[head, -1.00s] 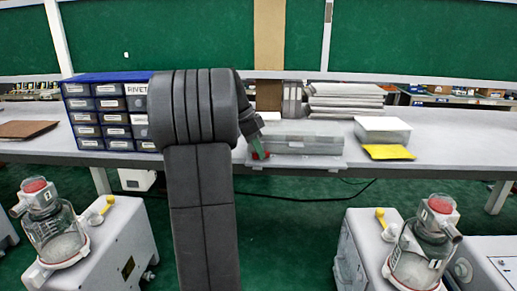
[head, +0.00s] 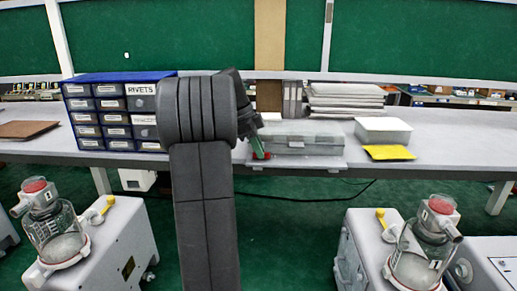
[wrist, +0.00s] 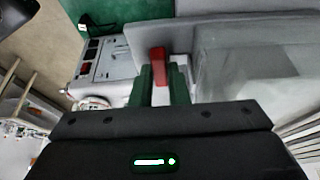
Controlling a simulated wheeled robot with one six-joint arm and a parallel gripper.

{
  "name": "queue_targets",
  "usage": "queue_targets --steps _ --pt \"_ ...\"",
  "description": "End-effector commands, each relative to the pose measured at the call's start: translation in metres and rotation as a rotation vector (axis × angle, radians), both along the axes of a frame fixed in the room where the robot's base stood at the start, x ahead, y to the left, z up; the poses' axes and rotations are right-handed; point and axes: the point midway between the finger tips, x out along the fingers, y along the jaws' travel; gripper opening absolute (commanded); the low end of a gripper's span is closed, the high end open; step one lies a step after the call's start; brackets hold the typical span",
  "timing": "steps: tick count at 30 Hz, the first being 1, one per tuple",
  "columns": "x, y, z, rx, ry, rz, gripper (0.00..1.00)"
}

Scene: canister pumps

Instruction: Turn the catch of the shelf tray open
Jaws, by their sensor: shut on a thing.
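The shelf tray (head: 315,142) is a grey, box-like tray on the bench, right of my arm. Its red catch (wrist: 158,62) stands upright at the tray's near left end. The catch also shows as a small red spot in the head view (head: 266,156). My gripper (wrist: 161,84) has green fingers, one on each side of the catch, and is shut on it. In the head view my gripper (head: 258,148) is partly hidden behind my arm. The pivot of the catch is hidden.
A blue drawer cabinet (head: 115,77) labelled RIVETS stands left of my arm. A pale box (head: 383,130) and a yellow sheet (head: 390,153) lie to the tray's right, with a stack of flat grey items (head: 345,100) behind. Canister pumps (head: 425,250) stand in front of the bench.

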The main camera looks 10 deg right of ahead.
Motion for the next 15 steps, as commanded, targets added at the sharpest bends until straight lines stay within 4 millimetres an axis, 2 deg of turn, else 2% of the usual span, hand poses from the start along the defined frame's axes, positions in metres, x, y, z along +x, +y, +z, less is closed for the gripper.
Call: queue_targets --steps 3,4,7,15 --pt "0.0004 0.0 0.0015 -0.001 -0.003 -0.001 0.0" --pt "0.0004 0.0 0.0015 -0.001 -0.003 -0.001 0.18" --pt "0.0003 0.0 0.0012 -0.001 -0.003 0.0 0.36" --pt "0.0002 0.0 0.0004 -0.001 -0.002 0.001 0.36"
